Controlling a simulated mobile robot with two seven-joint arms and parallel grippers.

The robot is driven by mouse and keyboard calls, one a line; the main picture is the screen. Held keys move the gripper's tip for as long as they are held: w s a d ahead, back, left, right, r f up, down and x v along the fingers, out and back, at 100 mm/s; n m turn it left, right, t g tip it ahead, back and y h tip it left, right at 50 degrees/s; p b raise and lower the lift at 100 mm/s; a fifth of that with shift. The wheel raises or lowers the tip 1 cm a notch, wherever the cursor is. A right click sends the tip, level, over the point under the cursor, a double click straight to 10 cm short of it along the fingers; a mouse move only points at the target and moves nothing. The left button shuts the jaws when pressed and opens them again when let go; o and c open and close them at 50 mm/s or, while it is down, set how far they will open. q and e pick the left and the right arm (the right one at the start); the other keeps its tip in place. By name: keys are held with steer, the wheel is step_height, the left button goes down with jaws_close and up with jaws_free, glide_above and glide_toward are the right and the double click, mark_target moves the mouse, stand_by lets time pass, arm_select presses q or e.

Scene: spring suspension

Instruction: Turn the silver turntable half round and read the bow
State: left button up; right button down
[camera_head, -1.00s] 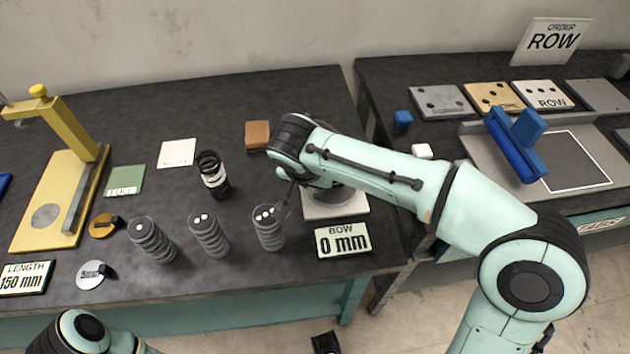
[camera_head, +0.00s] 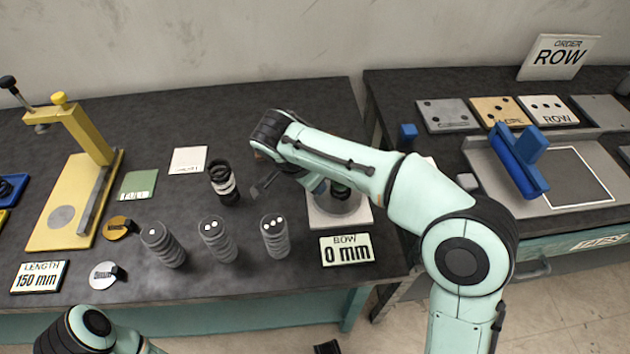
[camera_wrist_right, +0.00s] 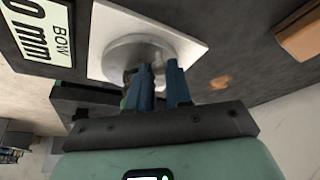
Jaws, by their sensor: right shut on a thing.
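The silver turntable (camera_wrist_right: 118,58) is a round grey disc on a white square base (camera_wrist_right: 103,22); in the head view the disc (camera_head: 347,207) shows partly below my right forearm. My right gripper (camera_wrist_right: 160,70) has its blue fingers at the disc, shut on a small part of the turntable that the fingers mostly hide. A dark green piece shows beside them. The bow sign (camera_head: 346,249) reads "BOW 0 mm" just in front of the base. My left arm enters at the lower left; its gripper is outside the picture.
Three grey springs with white dots (camera_head: 275,238) stand left of the sign. A black spring (camera_head: 222,184) stands behind them. A yellow gauge (camera_head: 72,200) and a "LENGTH 150 mm" sign (camera_head: 39,277) are at left.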

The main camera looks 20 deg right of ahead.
steer(key=shift+w+d+r+m+g+p, duration=0.15)
steer(key=shift+w+m+g+p, duration=0.2)
steer(key=shift+m+p, duration=0.4)
steer(key=shift+w+d+f+m+g+p, duration=0.1)
steer(key=shift+w+m+g+p, duration=0.25)
steer(key=shift+m, duration=0.6)
steer(key=shift+w+d+r+m+g+p, duration=0.1)
steer(key=shift+w+d+m+g+p, duration=0.15)
steer(key=shift+m+p, duration=0.3)
steer(key=shift+w+d+m+g+p, duration=0.15)
steer(key=shift+w+m+p, duration=0.25)
steer(key=shift+m, duration=0.25)
steer(key=shift+w+d+m+g+p, duration=0.3)
steer(key=shift+d+m+g+p, duration=0.1)
steer(key=shift+m+p, duration=0.6)
steer(key=shift+w+d+m+g+p, duration=0.25)
steer(key=shift+d+m+g+p, duration=0.15)
steer(key=shift+m+p, duration=0.6)
steer(key=shift+w+d+m+g+y+p, duration=0.15)
steer(key=shift+d+m+p, duration=0.2)
steer(key=shift+m, duration=0.3)
steer(key=shift+d+m+g+y+p, duration=0.2)
steer(key=shift+m+p, duration=0.3)
steer(key=shift+m, duration=0.2)
steer(key=shift+w+d+m+g+y+p, duration=0.15)
steer(key=shift+d+m+p, duration=0.2)
steer(key=shift+m, duration=0.3)
steer(key=c, duration=1.3)
jaws_free()
